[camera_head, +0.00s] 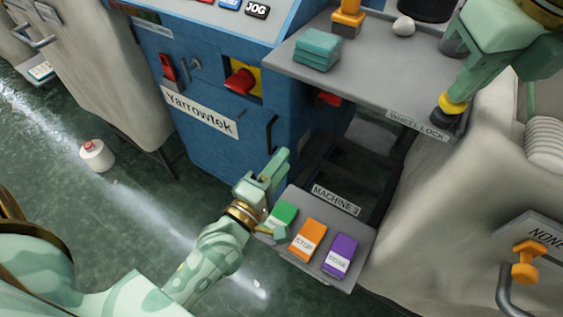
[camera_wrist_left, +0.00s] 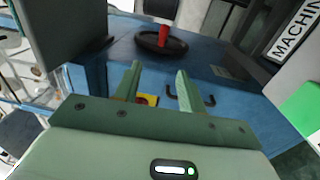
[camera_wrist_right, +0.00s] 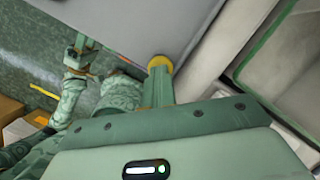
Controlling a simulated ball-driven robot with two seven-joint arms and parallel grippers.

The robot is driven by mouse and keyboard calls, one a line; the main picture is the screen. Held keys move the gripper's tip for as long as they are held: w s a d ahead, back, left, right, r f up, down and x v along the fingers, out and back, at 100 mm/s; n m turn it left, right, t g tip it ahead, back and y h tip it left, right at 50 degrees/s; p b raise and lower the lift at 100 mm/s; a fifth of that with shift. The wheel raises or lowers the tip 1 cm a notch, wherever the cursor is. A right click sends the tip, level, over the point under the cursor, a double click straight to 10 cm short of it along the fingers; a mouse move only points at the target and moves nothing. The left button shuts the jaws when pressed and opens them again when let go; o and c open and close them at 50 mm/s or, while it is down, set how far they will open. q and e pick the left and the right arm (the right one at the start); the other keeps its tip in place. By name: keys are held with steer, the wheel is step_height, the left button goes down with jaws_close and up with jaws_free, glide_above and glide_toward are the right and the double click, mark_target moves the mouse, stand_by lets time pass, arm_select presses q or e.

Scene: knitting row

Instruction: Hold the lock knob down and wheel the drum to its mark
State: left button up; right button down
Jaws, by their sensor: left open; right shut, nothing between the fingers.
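The yellow and black lock knob (camera_head: 452,108) stands at the shelf's front edge beside the WHEEL LOCK label (camera_head: 418,123). My right gripper (camera_head: 450,97) is shut with its fingertips at the knob's top; its yellow part also shows at the fingertips in the right wrist view (camera_wrist_right: 159,63). I cannot tell how far down the knob is. A dark round wheel with a red handle (camera_wrist_left: 163,37) shows on the blue machine in the left wrist view, possibly the drum; its mark is not visible. My left gripper (camera_head: 277,165) is open and empty, above the button panel and apart from the wheel.
The grey shelf (camera_head: 385,85) carries teal cloths (camera_head: 317,48) and a white ball (camera_head: 403,27). A panel (camera_head: 350,281) with green, orange and purple buttons lies below my left gripper. A red switch (camera_head: 240,81) juts from the blue machine (camera_head: 205,85). A white spool (camera_head: 96,155) stands on the floor.

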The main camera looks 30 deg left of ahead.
arm_select(q)
steer(key=shift+f, duration=0.1)
arm_select(e)
steer(key=shift+s+f, duration=0.1)
steer(key=shift+f, duration=0.2)
arm_select(q)
steer(key=s, duration=1.2)
steer(key=shift+a+f, duration=0.2)
steer(key=shift+f, duration=0.2)
arm_select(e)
steer(key=p+v, duration=0.2)
steer(key=v, duration=0.1)
steer(key=shift+w+a+r+p, duration=0.15)
steer(key=shift+w+r+p, duration=0.15)
steer(key=shift+p, duration=0.1)
steer(key=shift+w+r+p, duration=0.1)
steer(key=shift+r+p, duration=1.45)
steer(key=shift+p, duration=0.05)
arm_select(q)
step_height(320, 180, up, 8)
steer(key=t, duration=0.1)
steer(key=shift+s, duration=0.15)
